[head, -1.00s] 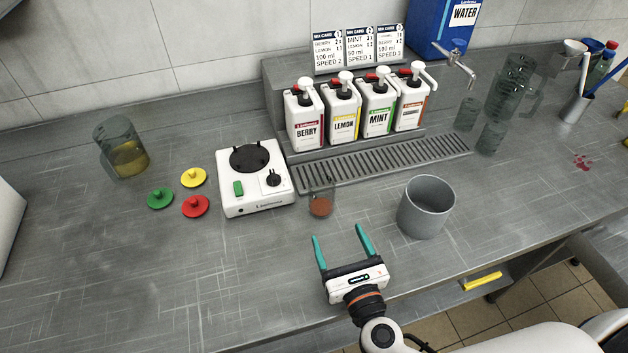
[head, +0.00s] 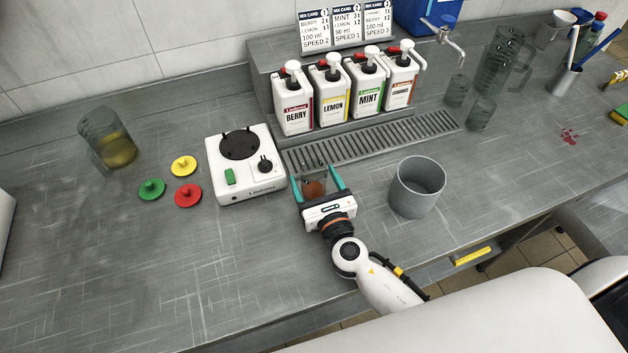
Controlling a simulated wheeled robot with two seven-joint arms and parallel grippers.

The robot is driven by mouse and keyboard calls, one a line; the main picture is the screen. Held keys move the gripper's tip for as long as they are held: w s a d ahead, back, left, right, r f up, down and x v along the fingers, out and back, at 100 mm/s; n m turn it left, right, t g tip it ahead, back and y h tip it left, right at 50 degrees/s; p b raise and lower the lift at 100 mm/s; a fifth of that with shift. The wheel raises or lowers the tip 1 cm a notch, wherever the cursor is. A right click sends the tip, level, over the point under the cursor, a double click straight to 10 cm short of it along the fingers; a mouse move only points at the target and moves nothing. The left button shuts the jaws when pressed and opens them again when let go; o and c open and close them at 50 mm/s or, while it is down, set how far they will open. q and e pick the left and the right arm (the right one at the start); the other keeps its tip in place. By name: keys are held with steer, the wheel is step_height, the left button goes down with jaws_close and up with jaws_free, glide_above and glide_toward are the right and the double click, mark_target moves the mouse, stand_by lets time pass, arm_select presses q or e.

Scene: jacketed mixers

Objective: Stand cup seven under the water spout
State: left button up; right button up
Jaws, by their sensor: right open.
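A small clear cup (head: 314,189) with reddish-brown contents stands on the worktop in front of the drip grate. I cannot read a number on it, so I cannot tell whether it is cup seven. My right gripper (head: 315,176) is open, with its teal fingers on either side of this cup; contact is not clear. Two small clear cups, one farther back (head: 457,91) and one nearer (head: 480,113), stand at the right end of the grate. The water spout (head: 452,42) hangs from the blue water tank (head: 428,14) above and behind them. My left gripper is out of view.
Pump bottles (head: 340,95) stand behind the drip grate (head: 375,138). A white mixer base (head: 243,165) is close left of the gripper, and a grey pot (head: 417,188) is to its right. A clear jug (head: 503,62) stands right of the spout. The front left worktop is clear.

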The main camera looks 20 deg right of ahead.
steer(key=w, duration=0.2)
steer(key=shift+w+f, duration=0.1)
steer(key=shift+w, duration=0.25)
steer(key=c, duration=1.1)
